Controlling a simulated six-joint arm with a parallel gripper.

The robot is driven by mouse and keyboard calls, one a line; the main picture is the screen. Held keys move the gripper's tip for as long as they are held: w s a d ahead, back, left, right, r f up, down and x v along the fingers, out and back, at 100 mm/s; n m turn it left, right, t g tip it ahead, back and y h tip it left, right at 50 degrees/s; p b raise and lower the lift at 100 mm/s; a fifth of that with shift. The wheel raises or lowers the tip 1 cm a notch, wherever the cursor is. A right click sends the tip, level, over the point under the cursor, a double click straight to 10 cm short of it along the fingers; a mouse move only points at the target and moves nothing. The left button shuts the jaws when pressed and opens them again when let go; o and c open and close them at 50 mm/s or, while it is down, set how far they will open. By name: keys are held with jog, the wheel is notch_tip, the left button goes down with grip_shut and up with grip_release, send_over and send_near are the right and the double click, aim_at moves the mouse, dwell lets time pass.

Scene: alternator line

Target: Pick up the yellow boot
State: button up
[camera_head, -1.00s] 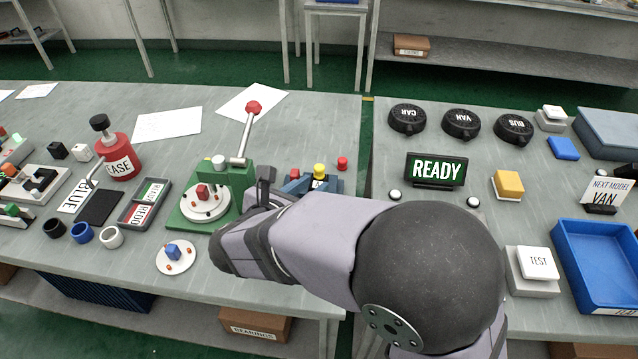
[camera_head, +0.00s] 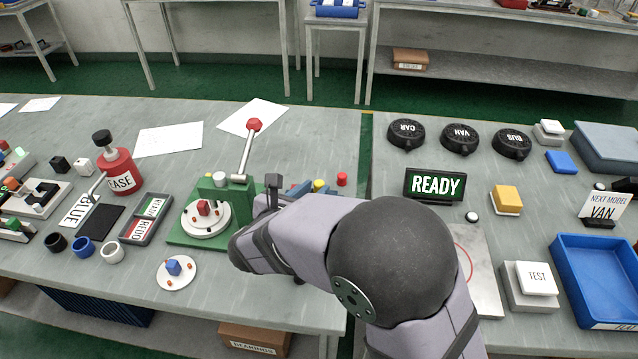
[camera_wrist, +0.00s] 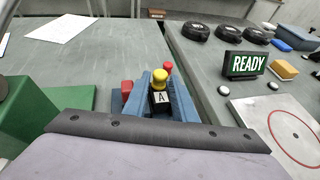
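In the head view my wrist and forearm hide much of the gripper.
A red piece (camera_head: 342,179) stands just right of the boot; another red piece (camera_wrist: 127,89) is close on the left. The green press (camera_head: 216,202) with its red-knobbed lever stands left of my gripper. The READY sign (camera_head: 435,185) is across the gap between the tables.

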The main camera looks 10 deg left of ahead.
jog(key=shift+x, duration=0.85)
grip_shut()
jog(key=shift+r, duration=0.15)
notch_tip(320, 180, up, 10)
